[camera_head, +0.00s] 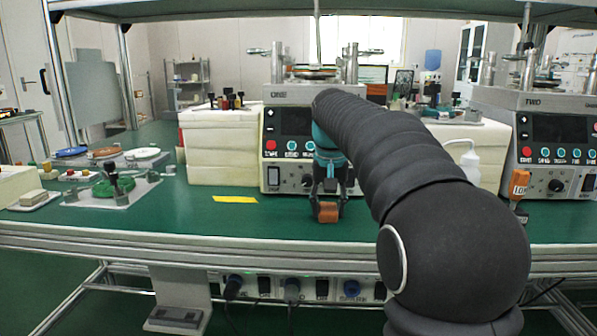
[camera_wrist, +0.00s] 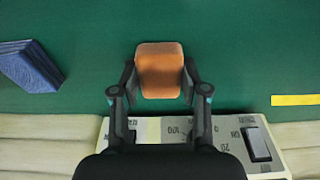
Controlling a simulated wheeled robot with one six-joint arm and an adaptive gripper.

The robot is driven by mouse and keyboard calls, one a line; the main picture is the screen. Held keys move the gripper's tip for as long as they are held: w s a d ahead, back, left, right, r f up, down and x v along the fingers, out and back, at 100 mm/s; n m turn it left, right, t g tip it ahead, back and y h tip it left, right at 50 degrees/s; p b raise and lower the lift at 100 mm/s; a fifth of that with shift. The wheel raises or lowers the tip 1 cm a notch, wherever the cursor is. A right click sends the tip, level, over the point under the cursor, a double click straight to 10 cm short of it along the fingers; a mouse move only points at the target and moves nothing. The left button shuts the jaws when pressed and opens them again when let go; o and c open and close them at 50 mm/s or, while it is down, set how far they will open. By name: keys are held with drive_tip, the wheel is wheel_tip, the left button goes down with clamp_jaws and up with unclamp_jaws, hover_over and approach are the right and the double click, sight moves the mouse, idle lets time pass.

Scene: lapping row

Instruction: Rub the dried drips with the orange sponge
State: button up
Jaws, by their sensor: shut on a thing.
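The orange sponge (camera_head: 328,213) is a small block between the fingers of my gripper (camera_head: 327,198), low over the green bench top in front of the left machine. In the wrist view the sponge (camera_wrist: 160,70) shows between the two fingertips of my gripper (camera_wrist: 159,88), which are shut on its sides. I cannot tell whether its underside touches the bench. I can make out no dried drips in either view; the area under the sponge is hidden.
A yellow strip (camera_head: 235,199) lies left of my gripper. The left machine (camera_head: 288,150) stands close behind, with stacked white blocks (camera_head: 220,145) beside it. A blue block (camera_wrist: 28,66) shows in the wrist view. An orange-handled tool (camera_head: 519,184) stands at right. Green bench between is clear.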

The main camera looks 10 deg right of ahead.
sight(295, 216)
drive_tip(key=d, duration=0.1)
drive_tip(key=s+d, duration=0.1)
drive_tip(key=d, duration=0.1)
drive_tip(key=shift+p, duration=0.35)
drive_tip(key=shift+d+r+p, duration=0.1)
drive_tip(key=shift+r+p, duration=0.2)
drive_tip(key=shift+p, duration=0.2)
drive_tip(key=shift+w+a+f, duration=0.15)
drive_tip(key=shift+a, duration=0.3)
drive_tip(key=shift+w+a+f, duration=0.1)
drive_tip(key=shift+a+f, duration=0.05)
drive_tip(key=shift+a, duration=0.25)
drive_tip(key=shift+w+a+p, duration=0.3)
drive_tip(key=shift+w+a, duration=0.1)
drive_tip(key=shift+a, duration=1.05)
drive_tip(key=shift+w+a+p, duration=0.25)
drive_tip(key=shift+w+a, duration=0.2)
drive_tip(key=shift+a, duration=1)
drive_tip(key=shift+w+a+p, duration=0.3)
drive_tip(key=shift+w+a, duration=0.1)
drive_tip(key=shift+a, duration=1.05)
drive_tip(key=shift+r+p, duration=0.35)
drive_tip(key=shift+p, duration=0.05)
wheel_tip(295, 216, up, 3)
drive_tip(key=shift+f+p, duration=0.15)
drive_tip(key=shift+p, duration=0.5)
drive_tip(key=shift+r, duration=2.35)
